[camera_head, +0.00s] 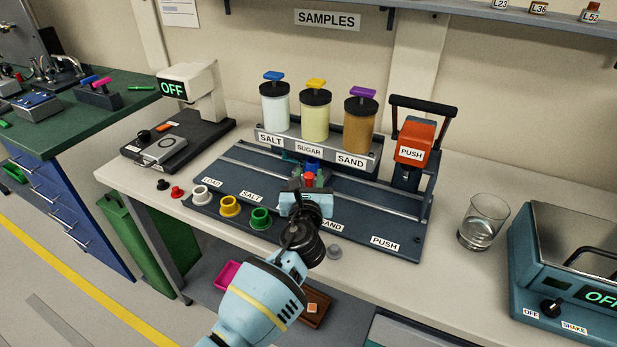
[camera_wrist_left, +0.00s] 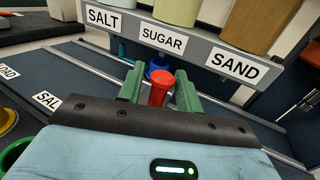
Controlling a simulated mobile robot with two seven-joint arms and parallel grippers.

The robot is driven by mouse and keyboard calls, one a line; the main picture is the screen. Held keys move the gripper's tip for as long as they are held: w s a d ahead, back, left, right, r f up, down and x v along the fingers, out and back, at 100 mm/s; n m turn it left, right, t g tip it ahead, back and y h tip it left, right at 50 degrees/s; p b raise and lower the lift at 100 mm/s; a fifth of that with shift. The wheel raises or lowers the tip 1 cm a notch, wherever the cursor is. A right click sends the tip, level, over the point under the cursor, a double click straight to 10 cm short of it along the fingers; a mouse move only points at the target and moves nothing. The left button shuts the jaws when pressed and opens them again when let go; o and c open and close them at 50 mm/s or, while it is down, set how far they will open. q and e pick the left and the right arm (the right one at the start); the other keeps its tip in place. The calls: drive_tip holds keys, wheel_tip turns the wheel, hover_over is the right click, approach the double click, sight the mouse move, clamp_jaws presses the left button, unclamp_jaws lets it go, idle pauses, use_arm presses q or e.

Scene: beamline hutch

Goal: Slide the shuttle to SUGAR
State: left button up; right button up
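The shuttle shows as a red knob (camera_wrist_left: 160,88) with a blue cup (camera_wrist_left: 156,68) just behind it. In the head view the red knob (camera_head: 309,180) and blue cup (camera_head: 312,164) are in front of the SUGAR label (camera_head: 309,147), below the yellow-topped jar (camera_head: 315,118). The gripper hides the front board between the SALT (camera_head: 251,196) and SAND labels. My right gripper is out of view.
The dark rail base (camera_head: 360,225) has a red-orange PUSH lever (camera_head: 415,142) at its right end. White, yellow and green cups (camera_head: 261,218) stand along its front left. A glass beaker (camera_head: 482,222) and a shaker (camera_head: 575,260) are to the right. A balance (camera_head: 175,130) is behind left.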

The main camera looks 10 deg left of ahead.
use_arm(q)
drive_tip(key=shift+s, duration=0.1)
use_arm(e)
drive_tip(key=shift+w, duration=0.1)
